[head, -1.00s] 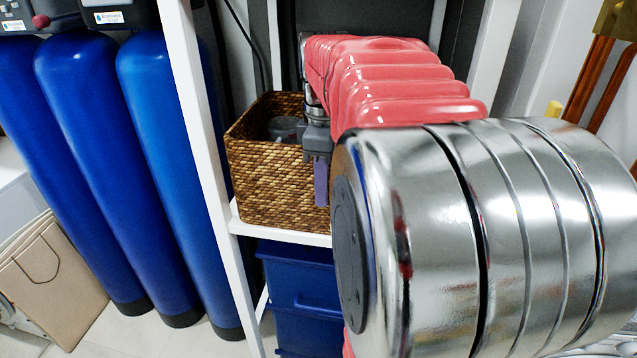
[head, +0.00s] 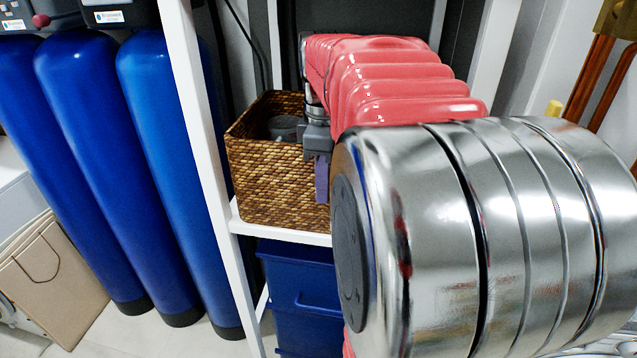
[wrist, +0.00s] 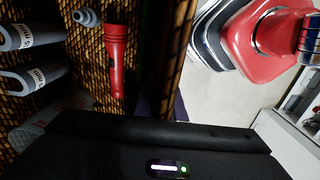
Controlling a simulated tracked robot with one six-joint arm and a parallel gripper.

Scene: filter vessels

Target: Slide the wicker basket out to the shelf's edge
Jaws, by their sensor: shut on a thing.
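The brown wicker basket (head: 272,185) stands upright on the white shelf (head: 285,236). Its front face is close to the shelf's front edge, with a thin white strip in front of it. My gripper (head: 321,172), with a purple finger, is at the basket's right front part and is shut on its wall. My silver arm link hides the basket's right end. In the wrist view the woven wall (wrist: 180,50) runs down to my gripper's dark body. The grip itself is mostly hidden.
A white shelf post (head: 199,130) stands just left of the basket. Blue tanks (head: 165,150) stand further left. A blue bin (head: 300,285) is below the shelf. Copper pipes (head: 590,85) are at the far right. Pale floor shows at the lower left.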

